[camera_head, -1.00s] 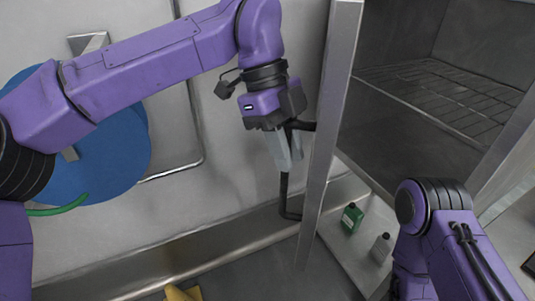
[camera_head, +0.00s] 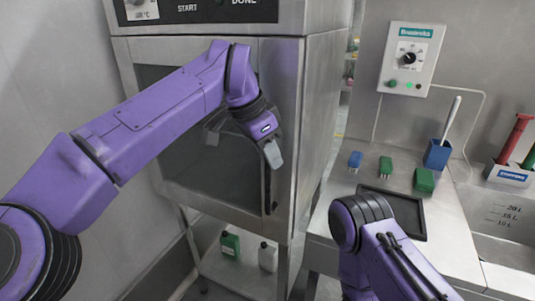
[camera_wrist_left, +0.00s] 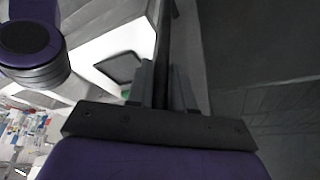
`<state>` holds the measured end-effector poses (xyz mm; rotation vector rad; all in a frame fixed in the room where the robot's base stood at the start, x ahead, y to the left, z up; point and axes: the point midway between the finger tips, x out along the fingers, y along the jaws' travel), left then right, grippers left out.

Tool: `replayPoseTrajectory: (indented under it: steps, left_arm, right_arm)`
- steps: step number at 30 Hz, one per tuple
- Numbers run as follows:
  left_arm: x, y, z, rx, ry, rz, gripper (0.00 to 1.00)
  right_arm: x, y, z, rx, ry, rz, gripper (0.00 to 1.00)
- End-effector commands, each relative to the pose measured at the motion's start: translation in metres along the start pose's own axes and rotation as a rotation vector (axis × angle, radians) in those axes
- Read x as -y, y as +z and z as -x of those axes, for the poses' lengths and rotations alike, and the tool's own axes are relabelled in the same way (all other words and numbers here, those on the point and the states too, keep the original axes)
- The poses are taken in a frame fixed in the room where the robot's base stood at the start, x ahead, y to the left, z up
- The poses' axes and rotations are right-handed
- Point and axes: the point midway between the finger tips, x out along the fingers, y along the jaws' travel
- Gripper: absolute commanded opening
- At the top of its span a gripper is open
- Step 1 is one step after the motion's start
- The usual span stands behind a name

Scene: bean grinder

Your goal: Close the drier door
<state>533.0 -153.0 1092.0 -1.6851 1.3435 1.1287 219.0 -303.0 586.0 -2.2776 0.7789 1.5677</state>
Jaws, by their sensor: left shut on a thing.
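The drier (camera_head: 318,120) is a tall steel cabinet with a dark window in its door (camera_head: 190,183). The door lies across the cabinet's front, at or very near flush; I cannot tell whether a thin gap is left. Its black upright handle (camera_head: 267,192) is at the door's right side. My left gripper (camera_head: 272,155) is shut on the handle near its upper part. In the left wrist view the dark handle (camera_wrist_left: 165,40) runs between the two fingers (camera_wrist_left: 162,85). My right arm shows at the lower right; its gripper is out of view.
A counter at right holds a dark tray (camera_head: 408,216), a blue holder (camera_head: 437,155) and several small blocks. A control box (camera_head: 408,60) is on the wall.

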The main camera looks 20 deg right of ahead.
Motion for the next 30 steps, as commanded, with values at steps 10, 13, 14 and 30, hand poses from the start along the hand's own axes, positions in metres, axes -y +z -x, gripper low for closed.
replayPoseTrajectory:
  steps: [10, 13, 14, 30]
  left_arm:
    - [0.014, -0.0039, -0.0012, -0.002, -0.026, 0.05, 0.0]
    - [0.014, -0.0044, -0.001, -0.003, -0.027, 0.048, 0.0]
    - [0.014, -0.0046, -0.0009, -0.004, -0.027, 0.048, 0.0]
    - [0.0112, -0.005, -0.0035, 0.0, -0.021, 0.043, 0.42]
  right_arm:
    - [-0.0007, -0.0035, 0.0087, 0.0, 0.0, 0.0, 0.69]
    - [-0.0007, -0.0034, 0.0084, 0.0, 0.0, 0.0, 0.69]
    - [-0.0007, -0.0035, 0.0085, 0.0, 0.0, 0.0, 0.69]
    - [-0.0007, -0.0033, 0.0082, 0.0, 0.0, 0.0, 0.69]
